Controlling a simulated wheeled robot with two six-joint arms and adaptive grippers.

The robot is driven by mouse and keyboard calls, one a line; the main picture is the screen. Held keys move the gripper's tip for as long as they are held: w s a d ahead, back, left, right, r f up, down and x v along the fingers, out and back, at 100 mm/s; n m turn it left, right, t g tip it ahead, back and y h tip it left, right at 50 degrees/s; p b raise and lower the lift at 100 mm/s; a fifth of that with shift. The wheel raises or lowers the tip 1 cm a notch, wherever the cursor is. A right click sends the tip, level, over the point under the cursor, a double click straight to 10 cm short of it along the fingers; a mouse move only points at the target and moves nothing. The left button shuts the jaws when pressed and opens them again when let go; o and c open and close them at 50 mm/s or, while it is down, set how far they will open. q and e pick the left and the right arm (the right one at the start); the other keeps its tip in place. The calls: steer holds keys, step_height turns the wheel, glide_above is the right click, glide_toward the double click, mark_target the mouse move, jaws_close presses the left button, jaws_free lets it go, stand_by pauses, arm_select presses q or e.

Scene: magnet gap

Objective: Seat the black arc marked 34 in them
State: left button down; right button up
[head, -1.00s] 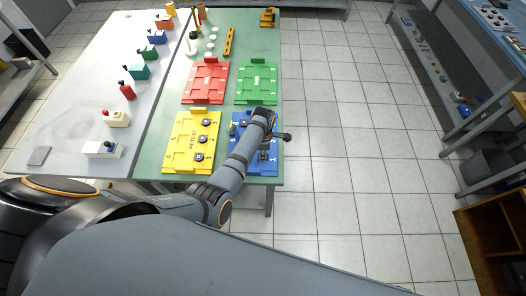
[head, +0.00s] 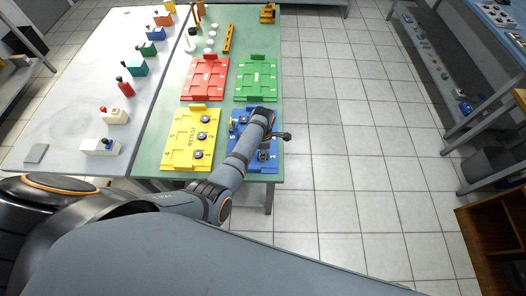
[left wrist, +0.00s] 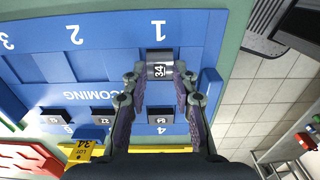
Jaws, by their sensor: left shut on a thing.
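The black arc marked 34 (left wrist: 159,70) is between the fingertips of my left gripper (left wrist: 162,78) in the left wrist view. The gripper is shut on it, over the blue board (left wrist: 110,32) near the printed 1. I cannot tell whether the arc touches the board. Other dark pieces sit along the board's INCOMING row, one marked 22 (left wrist: 103,117) and one (left wrist: 160,117) between the fingers lower down. In the head view my left arm covers part of the blue board (head: 237,150) and hides the fingertips. My right gripper is not in view.
A yellow tag marked 34 LOT (left wrist: 84,150) stands by the blue board. A yellow board (head: 178,150) with several dark pieces lies to the left. Red (head: 205,80) and green (head: 257,80) boards lie behind. The table's right edge is close, with open floor beyond.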

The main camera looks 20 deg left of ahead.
arm_select(q)
steer(key=shift+f, duration=0.15)
steer(key=c, duration=1)
jaws_free()
steer(key=c, duration=0.5)
step_height(320, 180, up, 5)
steer(key=p, duration=0.5)
steer(key=shift+f, duration=0.25)
steer(key=o, duration=0.6)
steer(key=shift+c, duration=0.2)
